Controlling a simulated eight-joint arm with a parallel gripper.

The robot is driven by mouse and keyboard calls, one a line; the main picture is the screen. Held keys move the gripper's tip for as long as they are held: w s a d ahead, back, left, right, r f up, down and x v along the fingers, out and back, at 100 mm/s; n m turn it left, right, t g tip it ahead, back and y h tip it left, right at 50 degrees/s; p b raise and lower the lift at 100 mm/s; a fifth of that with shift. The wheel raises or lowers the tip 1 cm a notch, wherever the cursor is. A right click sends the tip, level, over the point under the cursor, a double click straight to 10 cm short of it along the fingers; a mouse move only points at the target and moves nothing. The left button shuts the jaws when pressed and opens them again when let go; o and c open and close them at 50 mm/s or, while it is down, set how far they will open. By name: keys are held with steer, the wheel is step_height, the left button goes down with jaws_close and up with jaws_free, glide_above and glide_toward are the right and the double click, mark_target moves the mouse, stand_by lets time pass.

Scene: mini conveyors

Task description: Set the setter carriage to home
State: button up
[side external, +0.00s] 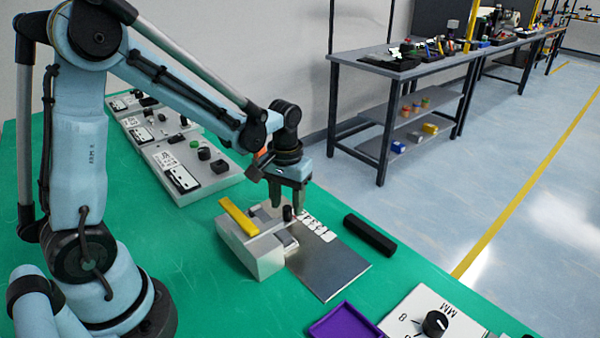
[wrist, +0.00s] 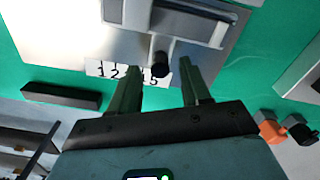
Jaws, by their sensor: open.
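The setter (side external: 262,262) is a metal block with a flat plate on the green table, a yellow bar (side external: 239,217) and a row of number labels (side external: 318,227). Its carriage carries a small upright black knob (side external: 287,212). The knob also shows in the wrist view (wrist: 160,66), beside the number strip (wrist: 98,69). My gripper (side external: 287,202) points down over the carriage, open. In the wrist view its fingertips (wrist: 158,71) lie to either side of the knob, with gaps showing. I cannot tell whether they touch it. A finger hides part of the numbers. No home mark is readable.
A black bar (side external: 369,235) lies right of the plate. A purple tray (side external: 345,325) and a white dial panel (side external: 430,318) are at the front. Grey control panels (side external: 190,165) stand behind the setter. Green table (side external: 215,300) is bare in front of it.

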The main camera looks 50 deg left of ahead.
steer(key=shift+f, duration=1.2)
jaws_close()
